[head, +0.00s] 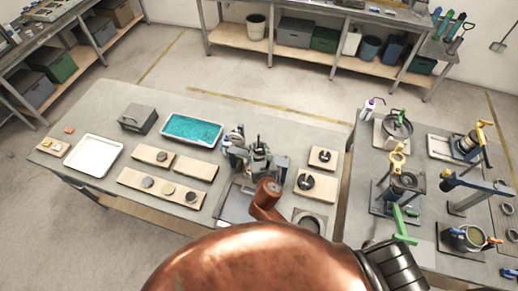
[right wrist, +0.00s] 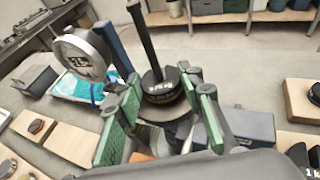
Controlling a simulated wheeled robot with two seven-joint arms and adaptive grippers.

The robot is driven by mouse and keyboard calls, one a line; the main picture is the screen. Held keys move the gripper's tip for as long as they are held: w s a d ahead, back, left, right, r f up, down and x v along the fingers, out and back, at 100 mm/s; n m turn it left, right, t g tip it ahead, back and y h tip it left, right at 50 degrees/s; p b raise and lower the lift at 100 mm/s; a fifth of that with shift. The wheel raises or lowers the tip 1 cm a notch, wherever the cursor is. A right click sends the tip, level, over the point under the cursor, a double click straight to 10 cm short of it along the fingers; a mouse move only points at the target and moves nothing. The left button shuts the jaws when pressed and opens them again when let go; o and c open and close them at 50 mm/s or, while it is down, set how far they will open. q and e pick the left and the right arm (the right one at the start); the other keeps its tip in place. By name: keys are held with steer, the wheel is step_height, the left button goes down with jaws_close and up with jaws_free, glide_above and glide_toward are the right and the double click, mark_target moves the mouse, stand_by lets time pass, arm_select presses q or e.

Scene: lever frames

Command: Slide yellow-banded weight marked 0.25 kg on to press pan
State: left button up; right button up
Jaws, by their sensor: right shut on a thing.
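My right gripper (right wrist: 160,84) has green-padded fingers closed around a dark round weight (right wrist: 157,90) at the press. The weight has white marking, too small to read surely, and a faint yellowish lower edge. It sits around or close beside the upright black rod (right wrist: 143,40), directly over the round grey press pan (right wrist: 172,112). I cannot tell whether it touches the pan. A round dial (right wrist: 80,55) stands at the left of the fingers. In the head view the right gripper (head: 254,158) is at the press and hides the weight. My left gripper is not in view.
Wooden boards with weights lie left of the press, one board (head: 130,178) in front. Two more boards (head: 326,150) lie to its right. A teal tray (head: 191,118), a grey box (head: 137,116) and a white tray (head: 93,139) stand further left. A second table with lever devices (head: 440,220) is at the right.

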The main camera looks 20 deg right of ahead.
steer(key=o, duration=1.2)
steer(key=shift+f, duration=0.1)
steer(key=shift+s, duration=0.15)
steer(key=shift+s+r+p, duration=0.35)
steer(key=shift+s+p, duration=0.05)
steer(key=shift+p, duration=0.15)
steer(key=p+v, duration=0.3)
steer(key=v, duration=0.3)
steer(key=shift+a+f+p, duration=0.1)
steer(key=shift+p, duration=0.3)
